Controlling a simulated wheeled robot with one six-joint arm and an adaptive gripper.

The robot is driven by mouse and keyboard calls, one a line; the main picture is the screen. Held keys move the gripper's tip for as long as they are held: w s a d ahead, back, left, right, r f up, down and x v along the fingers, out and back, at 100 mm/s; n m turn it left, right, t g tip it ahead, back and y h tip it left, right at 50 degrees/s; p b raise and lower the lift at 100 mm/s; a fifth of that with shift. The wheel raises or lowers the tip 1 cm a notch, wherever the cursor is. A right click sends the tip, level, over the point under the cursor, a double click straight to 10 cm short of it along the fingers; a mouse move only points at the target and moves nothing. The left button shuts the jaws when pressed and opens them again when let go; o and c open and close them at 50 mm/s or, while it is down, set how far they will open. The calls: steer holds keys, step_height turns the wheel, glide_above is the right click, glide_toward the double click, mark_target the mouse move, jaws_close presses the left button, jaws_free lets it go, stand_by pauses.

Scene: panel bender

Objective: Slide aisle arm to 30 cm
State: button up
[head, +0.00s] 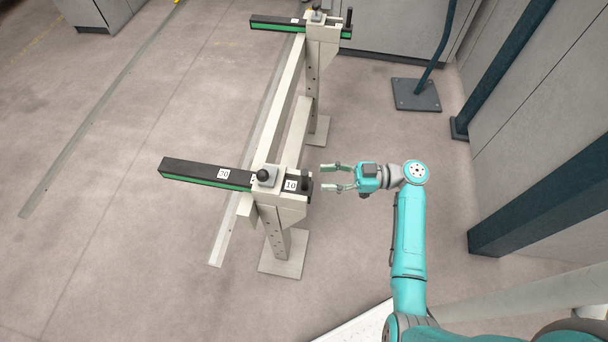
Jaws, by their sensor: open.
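Two black sliding arms with green stripes sit on a beige stand (283,215). A black knob (263,175) tops the clamp, and a dark upright peg (305,180) stands at the arm's right end. The far arm (275,23) sits on the far post. My gripper (333,177) is open and empty, just right of the peg, fingers pointing left.
A dark post on a square base plate (416,95) stands at the upper right. Grey machine panels with dark frames (540,190) line the right side. Floor rails (90,118) run at left. Floor around the near post is clear.

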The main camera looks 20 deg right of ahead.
mark_target(304, 178)
steer(key=x, duration=0.6)
steer(key=shift+w+a, duration=0.15)
steer(key=shift+a, duration=0.2)
jaws_close()
